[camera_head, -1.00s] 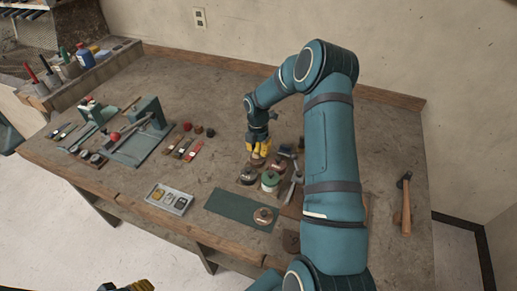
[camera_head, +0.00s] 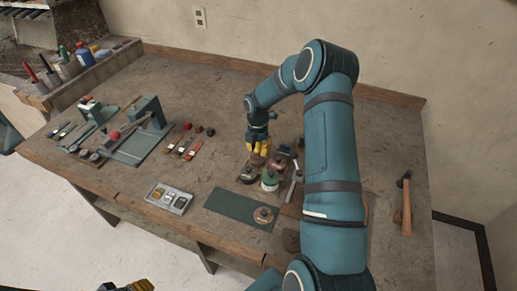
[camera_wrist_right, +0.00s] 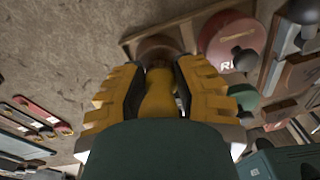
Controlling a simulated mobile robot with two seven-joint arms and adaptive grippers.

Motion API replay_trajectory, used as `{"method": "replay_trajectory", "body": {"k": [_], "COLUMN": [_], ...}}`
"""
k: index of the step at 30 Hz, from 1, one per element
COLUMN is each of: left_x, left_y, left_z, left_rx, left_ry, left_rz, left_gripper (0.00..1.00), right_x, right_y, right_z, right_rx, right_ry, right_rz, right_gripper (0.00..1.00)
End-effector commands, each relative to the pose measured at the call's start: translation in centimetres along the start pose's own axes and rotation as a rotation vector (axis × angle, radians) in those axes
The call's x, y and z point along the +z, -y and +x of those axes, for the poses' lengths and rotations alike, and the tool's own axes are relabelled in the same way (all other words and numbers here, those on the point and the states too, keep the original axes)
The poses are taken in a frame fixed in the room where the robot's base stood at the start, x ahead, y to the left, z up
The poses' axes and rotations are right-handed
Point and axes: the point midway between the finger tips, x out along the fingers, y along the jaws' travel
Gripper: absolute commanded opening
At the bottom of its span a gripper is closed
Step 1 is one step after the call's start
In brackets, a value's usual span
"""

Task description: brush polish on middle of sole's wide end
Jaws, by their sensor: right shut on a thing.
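My right gripper (camera_head: 259,146) is over the cluster of tins near the middle of the bench. A dark tin (camera_head: 248,175) and a green jar (camera_head: 270,181) stand just in front of the gripper. I cannot make out the sole for certain.
A green stitching fixture (camera_head: 143,145) stands farther left. A hammer (camera_head: 405,205) lies right. The back bench is clear.

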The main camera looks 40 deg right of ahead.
Motion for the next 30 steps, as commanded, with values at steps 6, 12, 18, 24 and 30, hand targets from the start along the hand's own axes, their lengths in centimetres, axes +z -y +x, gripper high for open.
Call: {"method": "replay_trajectory", "body": {"k": [6,12,18,24,30], "left_x": [0.0,0.0,-0.1,-0.3,-0.4], "left_y": [0.0,-0.1,-0.4,-0.7,-1.1], "left_z": [0.0,-0.2,-1.1,-1.9,-2.7], "left_rx": [0.000,0.000,0.000,0.000,0.000], "left_ry": [0.000,0.000,0.000,0.000,0.000], "left_rz": [0.000,0.000,0.000,0.000,0.000], "left_gripper": [0.47,0.47,0.47,0.47,0.47], "right_x": [0.0,-0.1,-0.1,-0.2,-0.3], "right_y": [0.1,0.1,0.1,0.2,0.3], "right_z": [0.1,-0.2,-1.7,-3.1,-4.6], "right_rx": [-0.002,-0.002,-0.001,0.000,0.000], "right_ry": [-0.002,-0.002,-0.001,0.000,0.000], "right_rz": [0.000,0.000,0.000,0.000,-0.001], "right_gripper": [0.02,0.02,0.02,0.02,0.02]}}
